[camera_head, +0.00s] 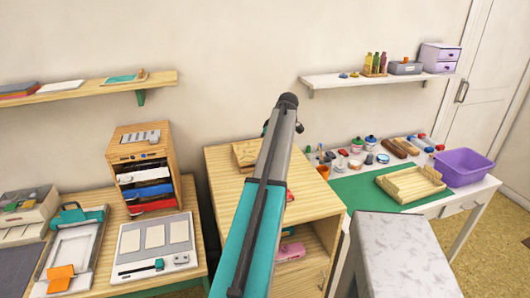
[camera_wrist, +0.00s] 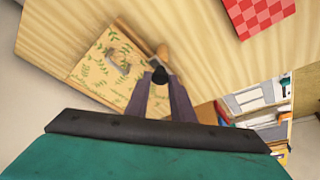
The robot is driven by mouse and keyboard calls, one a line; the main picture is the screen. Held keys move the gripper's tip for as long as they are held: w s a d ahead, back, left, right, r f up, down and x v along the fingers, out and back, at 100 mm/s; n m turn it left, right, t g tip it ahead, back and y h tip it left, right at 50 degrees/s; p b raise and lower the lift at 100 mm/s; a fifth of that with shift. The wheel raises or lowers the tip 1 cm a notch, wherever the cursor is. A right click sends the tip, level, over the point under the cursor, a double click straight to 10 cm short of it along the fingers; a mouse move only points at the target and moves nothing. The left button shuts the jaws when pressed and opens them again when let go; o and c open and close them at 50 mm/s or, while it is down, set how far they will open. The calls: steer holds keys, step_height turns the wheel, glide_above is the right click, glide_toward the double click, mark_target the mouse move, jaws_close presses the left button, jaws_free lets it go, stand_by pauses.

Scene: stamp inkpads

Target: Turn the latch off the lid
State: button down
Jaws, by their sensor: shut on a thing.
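A small wooden box sits on top of the light wooden cabinet. Its lid (camera_wrist: 100,62) bears a green leaf pattern and a greyish oval mark. In the head view the box (camera_head: 245,153) is partly hidden by my arm. A tan, rounded latch (camera_wrist: 161,52) shows at the box's right edge in the wrist view. My gripper (camera_wrist: 160,76) is at that edge, with its dark fingertips closed together on the latch. The fingertips hide the latch's near end. The head view does not show my gripper.
A red checkered item (camera_wrist: 262,14) lies on the cabinet top (camera_head: 318,202), right of the box in the wrist view. A wooden paper rack (camera_head: 142,140) stands on the left desk. A green mat (camera_head: 370,188) and wooden tray (camera_head: 412,186) are on the right table.

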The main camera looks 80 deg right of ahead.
steer(key=shift+w+a+n, duration=0.1)
steer(key=shift+w+n, duration=0.05)
steer(key=shift+n, duration=0.15)
steer(key=c, duration=1.5)
jaws_free()
steer(key=shift+c, duration=0.2)
steer(key=b+v, duration=0.3)
steer(key=v, duration=1)
steer(key=shift+s+r, duration=0.25)
steer(key=shift+r, duration=0.1)
